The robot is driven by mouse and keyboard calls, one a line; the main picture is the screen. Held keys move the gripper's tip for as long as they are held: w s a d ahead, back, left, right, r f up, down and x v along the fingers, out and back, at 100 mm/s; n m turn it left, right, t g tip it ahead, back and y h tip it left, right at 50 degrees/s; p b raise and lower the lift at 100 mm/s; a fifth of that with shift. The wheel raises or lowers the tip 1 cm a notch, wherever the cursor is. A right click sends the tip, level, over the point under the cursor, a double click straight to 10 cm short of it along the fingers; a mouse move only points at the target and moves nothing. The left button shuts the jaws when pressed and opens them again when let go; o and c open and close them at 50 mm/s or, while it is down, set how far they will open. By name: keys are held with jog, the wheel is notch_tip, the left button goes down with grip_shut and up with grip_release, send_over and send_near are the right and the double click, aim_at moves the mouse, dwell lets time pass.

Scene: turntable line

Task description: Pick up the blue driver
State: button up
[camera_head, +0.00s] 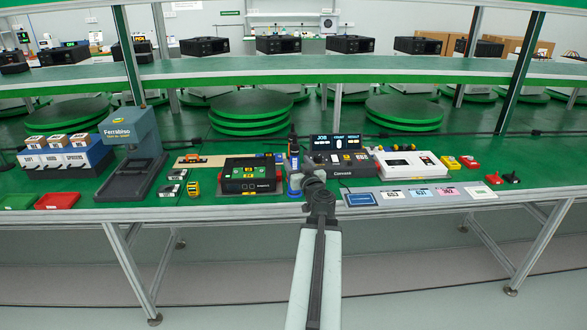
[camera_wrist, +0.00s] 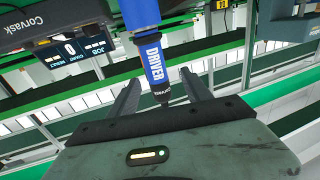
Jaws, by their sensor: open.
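The blue driver (camera_head: 295,184) stands upright near the table's front edge in the head view, between the black unit with a green screen and the job display. In the wrist view the driver (camera_wrist: 156,62), a blue body with white lettering and a dark narrow end, lies between my two fingers. My gripper (camera_wrist: 160,78) is open, with a gap visible on each side of the driver. In the head view my gripper (camera_head: 314,181) is close beside the driver, and its fingers are hard to make out.
The job display (camera_head: 338,165) is close to the right of the driver, and the black unit (camera_head: 250,177) close to its left. A row of number cards (camera_head: 420,194) lies at the front edge. A grey press (camera_head: 133,150) stands at left. A shelf (camera_head: 400,72) crosses above the table.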

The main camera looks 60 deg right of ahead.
jog(key=x, duration=0.7)
jog(key=shift+d+r, duration=0.1)
jog(key=shift+d, duration=0.4)
grip_shut()
